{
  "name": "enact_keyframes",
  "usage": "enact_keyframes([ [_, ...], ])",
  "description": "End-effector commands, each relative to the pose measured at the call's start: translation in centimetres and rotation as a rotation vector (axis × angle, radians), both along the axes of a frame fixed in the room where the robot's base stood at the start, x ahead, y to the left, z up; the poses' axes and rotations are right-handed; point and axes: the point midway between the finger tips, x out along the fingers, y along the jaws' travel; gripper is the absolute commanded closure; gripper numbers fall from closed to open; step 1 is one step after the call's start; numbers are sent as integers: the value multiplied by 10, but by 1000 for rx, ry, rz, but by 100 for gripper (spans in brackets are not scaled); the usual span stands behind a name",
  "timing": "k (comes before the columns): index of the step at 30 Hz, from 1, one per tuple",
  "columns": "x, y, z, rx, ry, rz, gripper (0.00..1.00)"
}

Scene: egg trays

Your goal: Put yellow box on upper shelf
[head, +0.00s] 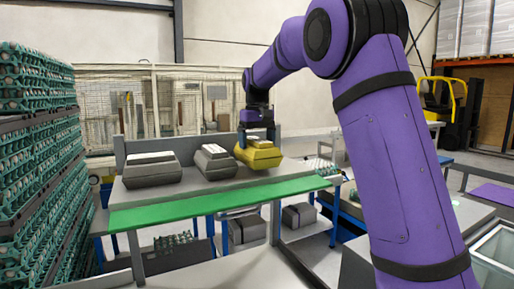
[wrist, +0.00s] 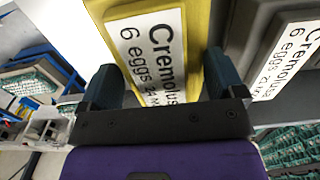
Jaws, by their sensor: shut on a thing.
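The yellow box (head: 260,155) is an egg carton at the right end of the upper shelf (head: 212,178) in the head view. In the wrist view, the yellow box (wrist: 199,25) has a white label with egg text. My gripper (head: 257,136) is above it, with fingers pointing down. In the wrist view my gripper's fingers (wrist: 165,88) lie on both sides of the box, shut on it. The box is at or just above the shelf surface; I cannot tell whether it touches. Its underside is hidden.
Two grey egg cartons (head: 150,172) (head: 215,163) stand on the shelf to the left. A green strip (head: 215,202) runs along the front. Tall stacks of egg trays (head: 35,150) stand at the left. More grey cartons (head: 245,228) sit below.

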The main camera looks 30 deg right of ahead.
Motion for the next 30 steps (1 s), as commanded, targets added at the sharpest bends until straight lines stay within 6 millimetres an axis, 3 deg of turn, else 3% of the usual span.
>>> enact_keyframes([
  [4, 0, 0, -18, 0, -2, -1, 50],
  [15, 0, 0, -21, 0, -3, -1, 50],
  [16, 0, 0, -22, 0, -2, -1, 9],
  [17, 0, 0, -22, 0, -2, -1, 3],
  [25, 0, 0, -21, 0, -3, 0, 0],
  [30, 0, 0, -5, 0, -5, 0, 0],
])
